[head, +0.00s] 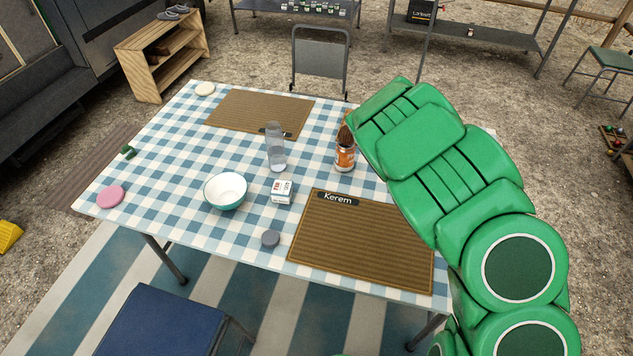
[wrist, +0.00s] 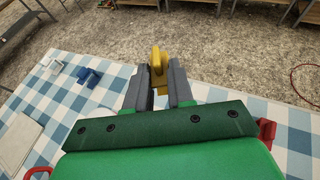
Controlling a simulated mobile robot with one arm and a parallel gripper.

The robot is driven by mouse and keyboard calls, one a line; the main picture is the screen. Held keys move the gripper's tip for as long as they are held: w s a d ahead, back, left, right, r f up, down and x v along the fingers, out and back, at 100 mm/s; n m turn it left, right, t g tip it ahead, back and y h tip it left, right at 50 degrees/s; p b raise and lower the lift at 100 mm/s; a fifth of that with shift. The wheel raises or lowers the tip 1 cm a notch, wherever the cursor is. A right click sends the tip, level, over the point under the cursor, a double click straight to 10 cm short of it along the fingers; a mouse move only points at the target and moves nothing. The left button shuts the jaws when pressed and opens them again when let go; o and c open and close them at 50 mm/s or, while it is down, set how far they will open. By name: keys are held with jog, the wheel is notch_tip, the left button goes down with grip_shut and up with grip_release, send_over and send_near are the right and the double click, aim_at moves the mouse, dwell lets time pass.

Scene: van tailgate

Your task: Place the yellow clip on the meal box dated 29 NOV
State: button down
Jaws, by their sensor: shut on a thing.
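My gripper (wrist: 158,88) shows in the wrist view with its two grey fingers closed on a yellow clip (wrist: 158,65). The clip stands up between the fingertips, above the checked tablecloth near the table's edge. In the head view my green arm covers the right part of the table, and the gripper and clip are hidden. I cannot make out a meal box dated 29 NOV in either view. A small white box (head: 282,192) with print too small to read stands mid-table in the head view.
A blue object (wrist: 88,77) lies on the cloth in the wrist view. Chairs (head: 320,60) stand around.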

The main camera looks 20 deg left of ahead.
notch_tip(320, 180, up, 7)
jog(key=w+a+n+t+y, duration=0.1)
jog(key=w+a+n+t, duration=0.1)
jog(key=a, duration=0.7)
jog(key=w+a+n+t+y, duration=0.1)
jog(key=w+a+t+y, duration=0.15)
jog(key=a, duration=0.55)
jog(key=n+t+y, duration=0.3)
jog(key=n+y, duration=0.6)
send_over(279, 193)
notch_tip(279, 193, down, 3)
jog(key=shift+f, duration=4.75)
jog(key=shift+f, duration=0.1)
jog(key=c, duration=1)
grip_release()
